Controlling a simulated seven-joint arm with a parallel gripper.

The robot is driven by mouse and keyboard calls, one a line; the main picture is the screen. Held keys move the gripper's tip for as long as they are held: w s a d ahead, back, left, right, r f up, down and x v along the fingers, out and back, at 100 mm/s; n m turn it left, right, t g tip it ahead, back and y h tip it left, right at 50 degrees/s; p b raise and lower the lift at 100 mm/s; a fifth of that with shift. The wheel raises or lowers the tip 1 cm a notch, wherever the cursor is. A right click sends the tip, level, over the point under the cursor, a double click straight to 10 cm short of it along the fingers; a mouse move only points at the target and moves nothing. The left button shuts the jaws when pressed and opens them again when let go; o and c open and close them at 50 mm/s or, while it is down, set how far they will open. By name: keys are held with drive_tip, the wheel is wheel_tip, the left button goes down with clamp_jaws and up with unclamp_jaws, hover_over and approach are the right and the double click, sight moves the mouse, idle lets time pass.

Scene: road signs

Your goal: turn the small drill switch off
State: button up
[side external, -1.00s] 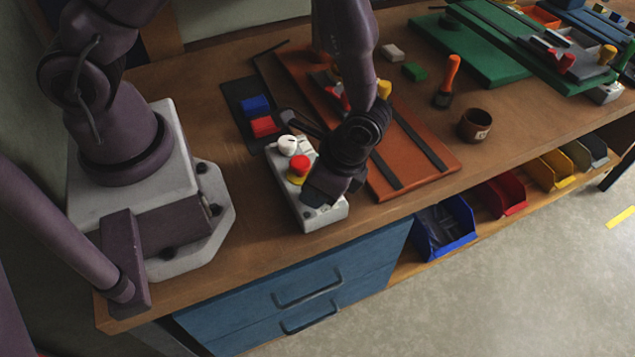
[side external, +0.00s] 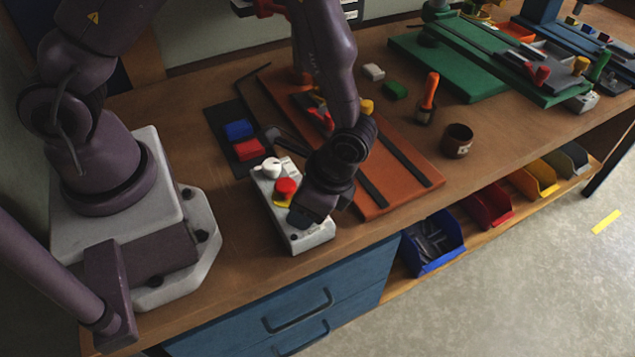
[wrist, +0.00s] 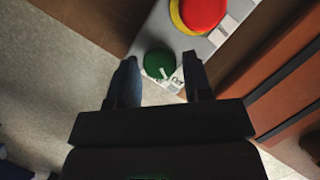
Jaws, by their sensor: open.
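A pale grey control box (side external: 270,203) lies near the bench's front edge. It carries a white knob (side external: 271,168) at its far end and a red button (side external: 285,187) on a yellow base. In the wrist view, a round green control (wrist: 159,63) with a pale mark sits near the box's end, past the red button (wrist: 203,12). My gripper (wrist: 160,60) is open, with one finger on each side of the green control. I cannot tell whether the fingers touch it. In the side view, my gripper (side external: 312,208) hides the green control. Which control belongs to the drill is unclear.
An orange-brown board (side external: 402,200) with dark strips lies just right of the box. Blue (side external: 238,130) and red (side external: 249,150) blocks sit on a dark mat behind. A brown cup (side external: 457,141) and orange-handled tool (side external: 429,95) stand farther right. Bare bench lies left of the box.

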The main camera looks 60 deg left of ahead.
drive_tip(key=v, duration=1.2)
drive_tip(key=shift+a, duration=0.1)
drive_tip(key=s+a+r+n+t+h, duration=0.1)
drive_tip(key=s+a+r+n+t, duration=0.3)
drive_tip(key=r, duration=0.5)
drive_tip(key=s+a+r+n+t+h, duration=0.2)
drive_tip(key=s+a+r+n+t, duration=0.2)
drive_tip(key=a+r, duration=0.5)
drive_tip(key=shift+s+a+n+t, duration=0.2)
drive_tip(key=shift+s+n+t, duration=0.2)
drive_tip(key=shift+n, duration=0.2)
